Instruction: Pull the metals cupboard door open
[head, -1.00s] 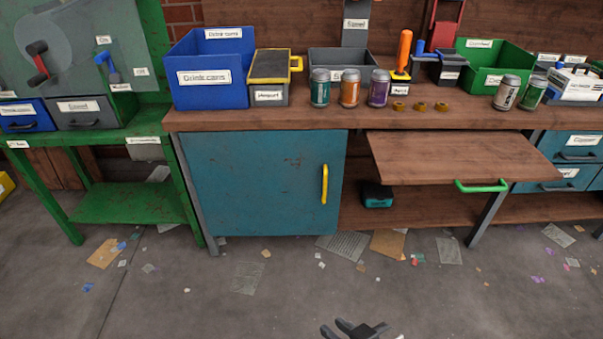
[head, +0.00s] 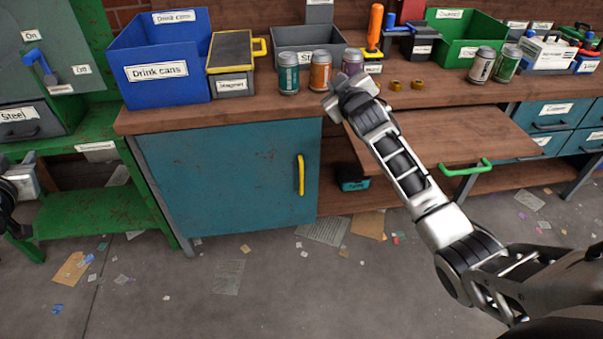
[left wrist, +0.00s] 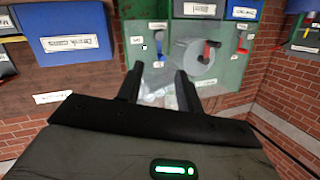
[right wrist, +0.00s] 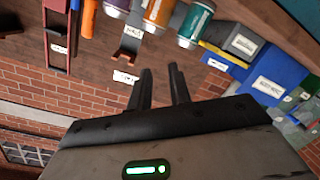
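The cupboard (head: 230,185) under the bench has a teal, rust-flecked door, flush shut in its frame. A yellow vertical bar handle (head: 301,175) is on the door's right side. My left gripper (head: 14,226) is at the left edge of the head view, partly cut off, left of the cupboard and away from the handle. In the left wrist view its fingers (left wrist: 160,82) are apart with nothing between them. My right arm reaches up from the lower right, its end over the bench front by the cans. The right wrist view shows its fingers (right wrist: 160,82) apart and empty.
A wooden board (head: 450,140) with a green handle (head: 466,167) juts out right of the cupboard, behind my right arm. A blue Drink cans bin (head: 165,75) and several cans stand on the bench. A green table (head: 80,215) stands left. Scraps litter the otherwise clear floor.

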